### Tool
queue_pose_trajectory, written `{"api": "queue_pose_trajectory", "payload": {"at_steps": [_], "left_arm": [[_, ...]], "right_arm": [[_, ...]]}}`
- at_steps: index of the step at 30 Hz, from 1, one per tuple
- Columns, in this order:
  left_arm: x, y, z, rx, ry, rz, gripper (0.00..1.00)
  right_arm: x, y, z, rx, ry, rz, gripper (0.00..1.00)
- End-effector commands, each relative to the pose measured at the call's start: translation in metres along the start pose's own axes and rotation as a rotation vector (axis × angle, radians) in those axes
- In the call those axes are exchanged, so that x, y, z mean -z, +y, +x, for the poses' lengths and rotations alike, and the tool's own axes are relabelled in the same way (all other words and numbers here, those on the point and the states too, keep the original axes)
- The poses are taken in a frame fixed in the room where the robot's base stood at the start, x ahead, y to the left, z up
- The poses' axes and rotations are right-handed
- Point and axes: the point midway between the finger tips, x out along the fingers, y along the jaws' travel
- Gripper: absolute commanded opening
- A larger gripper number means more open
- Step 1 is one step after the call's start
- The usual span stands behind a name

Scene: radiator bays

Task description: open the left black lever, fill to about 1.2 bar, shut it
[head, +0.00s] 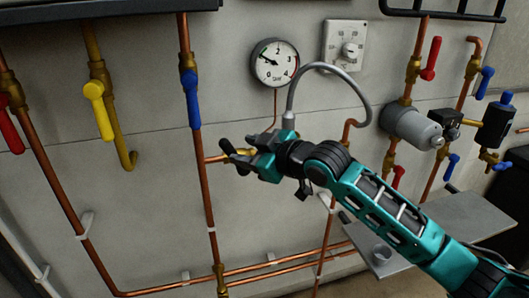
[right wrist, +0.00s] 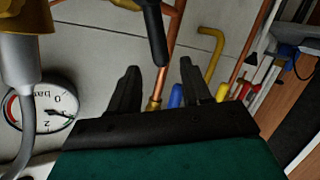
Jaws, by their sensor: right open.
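The round white pressure gauge (head: 274,63) hangs on the wall. Its dark needle points to the upper left; the exact reading is too small to tell. It also shows upside down in the right wrist view (right wrist: 42,112). My right gripper (head: 236,158) is open, pointing left at the brass fitting by the vertical copper pipe. In the right wrist view a black lever (right wrist: 154,32) reaches down from the top, in line with the gap between my fingers (right wrist: 161,82). Whether they touch cannot be told. In the head view my gripper largely hides the valve. My left gripper is out of view.
A grey hose (head: 325,67) arches over my right wrist. A blue lever (head: 191,99), a yellow lever (head: 98,108) and a red lever (head: 8,128) sit on pipes at left. A grey cylinder (head: 410,126) and a grey shelf (head: 455,222) stand at right.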

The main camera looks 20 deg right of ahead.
Motion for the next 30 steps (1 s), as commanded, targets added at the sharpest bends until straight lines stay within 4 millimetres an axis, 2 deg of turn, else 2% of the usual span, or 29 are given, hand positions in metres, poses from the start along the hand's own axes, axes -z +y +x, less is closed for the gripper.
{"api": "queue_pose_trajectory", "payload": {"at_steps": [3, 10, 30], "left_arm": [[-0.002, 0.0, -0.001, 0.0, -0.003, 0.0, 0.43], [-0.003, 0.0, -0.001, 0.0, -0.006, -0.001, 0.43], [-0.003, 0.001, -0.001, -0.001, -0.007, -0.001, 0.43]], "right_arm": [[-0.001, 0.0, -0.022, 0.0, -0.002, -0.001, 0.48], [-0.001, 0.0, -0.048, 0.0, -0.001, 0.0, 0.48], [0.0, 0.0, -0.053, 0.001, 0.0, 0.001, 0.48]]}}
